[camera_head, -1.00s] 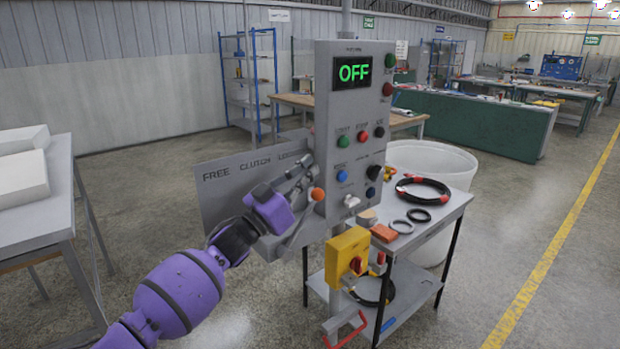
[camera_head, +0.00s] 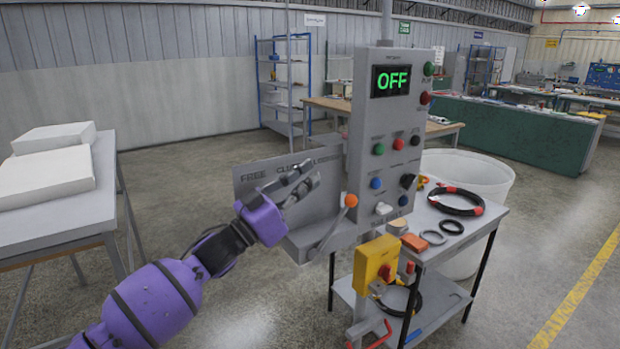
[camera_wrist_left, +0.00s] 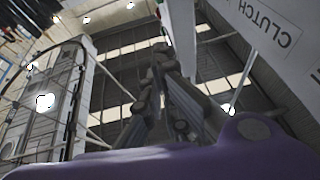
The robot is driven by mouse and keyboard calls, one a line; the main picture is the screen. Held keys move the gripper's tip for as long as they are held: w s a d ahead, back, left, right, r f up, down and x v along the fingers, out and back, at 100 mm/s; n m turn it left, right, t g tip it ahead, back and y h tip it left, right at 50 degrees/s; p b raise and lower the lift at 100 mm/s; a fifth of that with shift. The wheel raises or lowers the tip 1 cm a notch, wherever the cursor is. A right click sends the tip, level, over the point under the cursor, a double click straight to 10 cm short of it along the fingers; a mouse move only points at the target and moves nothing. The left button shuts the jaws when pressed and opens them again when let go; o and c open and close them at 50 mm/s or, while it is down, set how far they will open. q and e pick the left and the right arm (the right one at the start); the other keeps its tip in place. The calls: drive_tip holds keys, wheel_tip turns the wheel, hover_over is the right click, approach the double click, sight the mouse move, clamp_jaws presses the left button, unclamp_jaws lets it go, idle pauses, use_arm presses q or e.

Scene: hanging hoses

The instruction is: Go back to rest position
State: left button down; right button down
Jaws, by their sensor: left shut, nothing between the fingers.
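My left gripper (camera_head: 308,183) is shut and empty. In the head view it is in front of the grey panel lettered FREE and CLUTCH (camera_head: 262,178), left of the grey control box (camera_head: 372,150), whose display reads OFF. A lever with an orange knob (camera_head: 351,200) is just right of the gripper, and a gap between them cannot be judged. In the left wrist view the fingers (camera_wrist_left: 160,60) point up toward the roof, with the CLUTCH panel (camera_wrist_left: 265,35) at the upper right. My right gripper is not in view.
A small cart (camera_head: 460,247) holds a black hose coil (camera_head: 456,202), rings and an orange block. A yellow switch box (camera_head: 376,262) hangs below the control box. A table (camera_head: 55,208) with white boxes (camera_head: 45,177) stands at the left. Open floor lies between table and panel.

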use_arm(q)
drive_tip(key=s+a+f+n+y, duration=0.2)
drive_tip(key=s+a+f+y, duration=0.15)
drive_tip(key=f, duration=0.75)
drive_tip(key=s+a+f+n+y, duration=0.15)
drive_tip(key=s+f+y, duration=0.35)
drive_tip(key=f, duration=0.5)
drive_tip(key=s+a+f+n+y, duration=0.1)
drive_tip(key=s+a+f+y, duration=0.3)
drive_tip(key=f, duration=0.7)
drive_tip(key=s+a+f+n+g+y, duration=0.1)
drive_tip(key=s+a+f+n+g, duration=0.1)
drive_tip(key=s+f, duration=0.5)
drive_tip(key=s+a+f+n+g+y+p, duration=0.1)
drive_tip(key=s+f, duration=0.5)
drive_tip(key=s, duration=1)
drive_tip(key=s+a+f+n+g+y, duration=0.2)
drive_tip(key=s+a+f, duration=0.3)
drive_tip(key=s, duration=0.7)
wheel_tip(320, 180, down, 3)
drive_tip(key=shift+s+a+r+n+g+y, duration=0.15)
drive_tip(key=shift+s+n+g+y, duration=0.2)
drive_tip(key=shift+n, duration=0.1)
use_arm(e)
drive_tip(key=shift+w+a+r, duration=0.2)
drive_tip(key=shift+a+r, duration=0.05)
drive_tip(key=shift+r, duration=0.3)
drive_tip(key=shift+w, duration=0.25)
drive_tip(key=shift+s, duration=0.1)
